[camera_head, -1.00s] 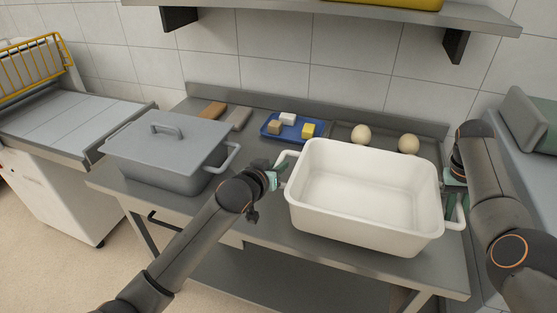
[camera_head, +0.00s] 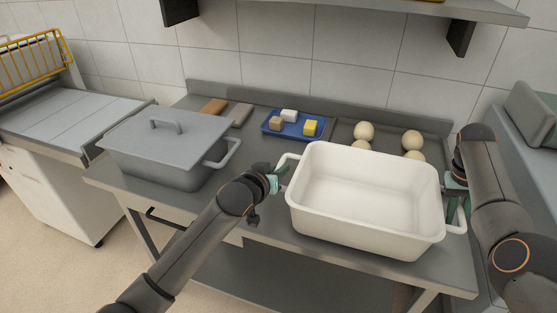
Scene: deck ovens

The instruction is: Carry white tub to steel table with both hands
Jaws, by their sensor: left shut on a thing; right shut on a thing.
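My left gripper (camera_head: 282,172) is shut on the tub's left handle. My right gripper (camera_head: 456,205) is at the tub's right handle and shut on it, partly hidden by the handle and my arm. The tub looks level. I cannot tell whether its underside touches the table.
A grey lidded pot (camera_head: 165,150) stands on the table's left. A shelf (camera_head: 340,10) hangs above.

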